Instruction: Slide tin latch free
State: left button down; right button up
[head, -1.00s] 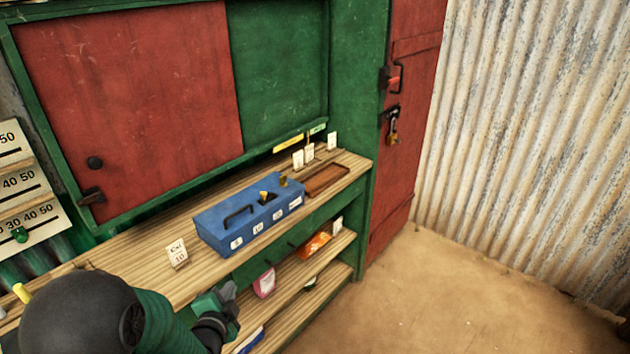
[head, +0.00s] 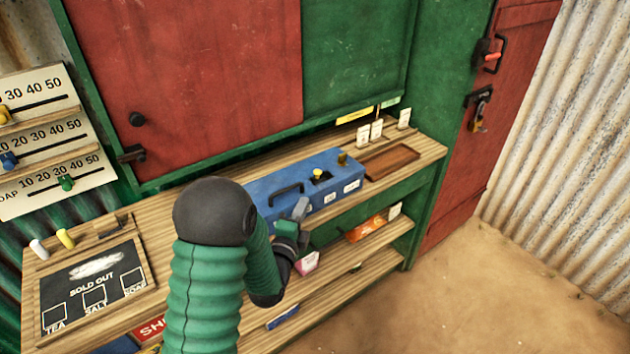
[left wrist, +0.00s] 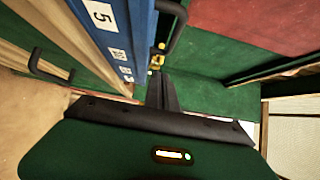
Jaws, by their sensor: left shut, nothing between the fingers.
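The blue tin (head: 328,205) stands on the wooden counter, a black handle (head: 286,192) on its lid and white number labels on its front. A small yellow knob (head: 318,174) shows at a dark opening on top, and a brass-coloured piece (head: 342,158) near the right end. I cannot tell which is the latch. My left gripper (head: 301,207) is shut and empty, overlapping the tin's front left in the head view; contact is unclear. In the left wrist view the tin (left wrist: 123,22) lies beside the shut fingers (left wrist: 161,90), the yellow piece (left wrist: 158,58) beyond them. My right gripper is not in view.
A brown tray (head: 390,162) and several white cards (head: 377,129) are right of the tin. Lower shelves (head: 350,268) hold packets. A sold-out board (head: 95,290) lies at the left. The red and green shutter panels (head: 190,80) rise behind the counter.

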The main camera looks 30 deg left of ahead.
aim_at(324, 185)
pick_arm(q)
jog(key=x, duration=1)
jog(key=shift+w+d+r+p, duration=0.1)
jog(key=shift+w+d+p, duration=0.05)
jog(key=shift+p, duration=0.25)
jog(key=shift+w+a, duration=0.1)
jog(key=shift+a, duration=0.1)
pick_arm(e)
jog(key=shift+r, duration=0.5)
pick_arm(q)
jog(key=shift+a, duration=0.1)
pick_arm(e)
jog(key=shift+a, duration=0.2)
